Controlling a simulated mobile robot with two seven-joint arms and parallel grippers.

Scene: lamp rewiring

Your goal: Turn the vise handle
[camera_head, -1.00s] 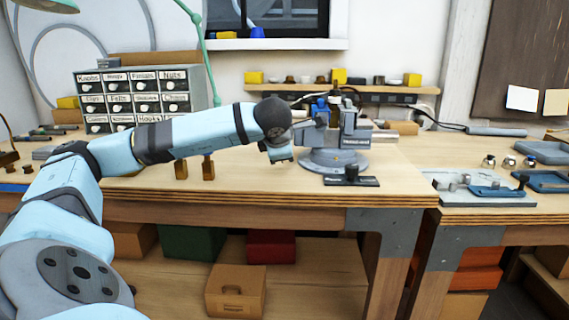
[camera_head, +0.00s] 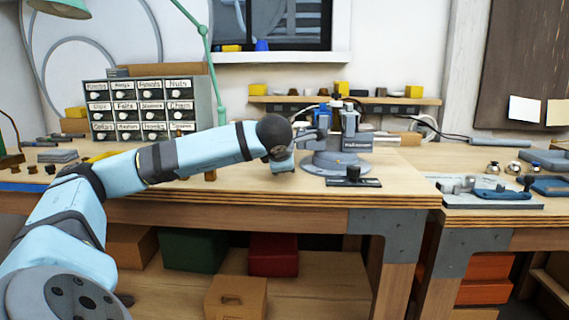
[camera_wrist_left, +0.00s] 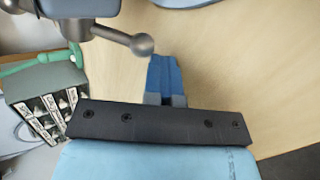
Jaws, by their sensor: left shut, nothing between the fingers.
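The grey vise (camera_head: 345,145) stands on its round base on the workbench, with blue parts on top. In the left wrist view, its handle (camera_wrist_left: 112,36) is a metal bar with a ball end, beside my left gripper (camera_wrist_left: 160,62). My left gripper's blue fingers are shut with nothing between them. A small gap seems to part the ball end from the fingers, but I cannot tell their depth. In the head view my left gripper (camera_head: 283,166) is just left of the vise, largely hidden by its own wrist. My right gripper is not in view.
A labelled drawer cabinet (camera_head: 140,108) stands behind my left arm. A dark flat tool (camera_head: 353,180) lies in front of the vise. Blue clamps (camera_head: 495,192) and metal balls lie on the right bench. The bench front between arm and edge is mostly clear.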

